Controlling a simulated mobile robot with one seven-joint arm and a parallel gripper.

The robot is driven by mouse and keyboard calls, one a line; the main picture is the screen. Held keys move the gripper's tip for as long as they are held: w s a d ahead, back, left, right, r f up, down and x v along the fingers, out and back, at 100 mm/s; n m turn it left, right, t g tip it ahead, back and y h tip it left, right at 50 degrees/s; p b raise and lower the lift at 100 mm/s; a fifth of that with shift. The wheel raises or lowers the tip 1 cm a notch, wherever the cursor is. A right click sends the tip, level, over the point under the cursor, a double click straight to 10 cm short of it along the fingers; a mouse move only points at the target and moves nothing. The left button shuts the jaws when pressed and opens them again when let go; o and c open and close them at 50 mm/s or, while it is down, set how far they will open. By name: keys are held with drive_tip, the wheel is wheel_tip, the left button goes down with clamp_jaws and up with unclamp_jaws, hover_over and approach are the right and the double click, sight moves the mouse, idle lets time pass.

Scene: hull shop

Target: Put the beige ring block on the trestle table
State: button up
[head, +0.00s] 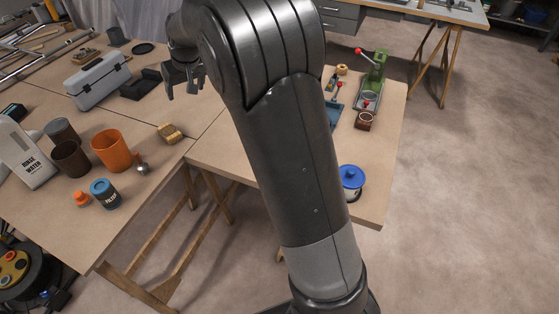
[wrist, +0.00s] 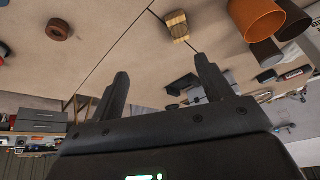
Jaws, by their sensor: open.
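My gripper (head: 184,84) is open and empty above the tables in the head view. Its two fingers stand apart in the wrist view (wrist: 162,70). A small tan, ring-like piece (head: 342,70) lies at the back of the right wooden table (head: 225,153); it may be the beige ring block, but it is too small to be sure. A brown round piece with a hollow (wrist: 60,30) lies on a table top in the wrist view, apart from the fingers. The left wooden table (head: 135,180) meets the right one; trestle-style legs show below.
My arm hides the middle.

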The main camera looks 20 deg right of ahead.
drive_tip(key=s+d+r+m, duration=0.1)
drive_tip(key=s+d+r, duration=0.2)
drive_tip(key=s, duration=0.7)
drive_tip(key=s+d+r+t, duration=0.1)
drive_tip(key=s+d+r, duration=0.25)
drive_tip(key=s, duration=0.55)
drive_tip(key=s+d+r+m, duration=0.1)
drive_tip(key=s+d+r, duration=0.25)
drive_tip(key=s, duration=0.65)
drive_tip(key=s+d+f+m+h, duration=0.1)
drive_tip(key=s+f, duration=0.3)
drive_tip(key=s, duration=0.7)
drive_tip(key=shift+d+f+h, duration=0.35)
drive_tip(key=shift+d+h, duration=0.05)
drive_tip(key=shift+d, duration=0.25)
